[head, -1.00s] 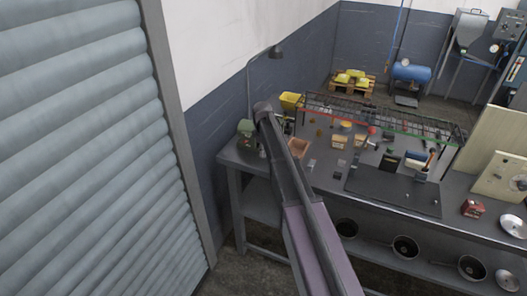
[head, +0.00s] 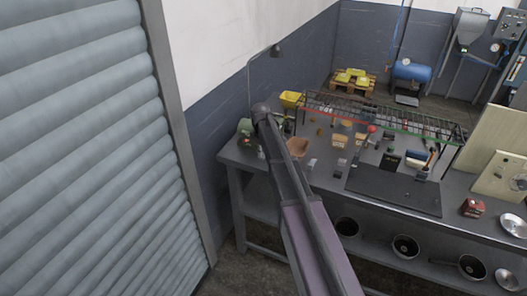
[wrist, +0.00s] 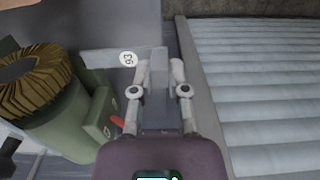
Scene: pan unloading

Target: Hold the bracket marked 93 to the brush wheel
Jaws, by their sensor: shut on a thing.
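My gripper (wrist: 159,78) is shut on the grey bracket in the wrist view, one finger on each side of its upright bar. The bracket's flat arm (wrist: 102,58) reaches left and bears a round white tag reading 93. The brush wheel (wrist: 32,82), with tan-brown bristles, sits on a green machine at the left. The bracket arm's left end lies close to the wheel and machine; I cannot tell whether it touches the wheel. The green machine (head: 245,127) stands on the bench's left end in the head view, where my arm hides the gripper and bracket.
A grey roller shutter (wrist: 260,80) fills the right of the wrist view. A small red part (wrist: 117,121) shows on the green machine. In the head view, the bench (head: 312,193) carries a wire rack (head: 400,118), small boxes and a dark mat (head: 385,186).

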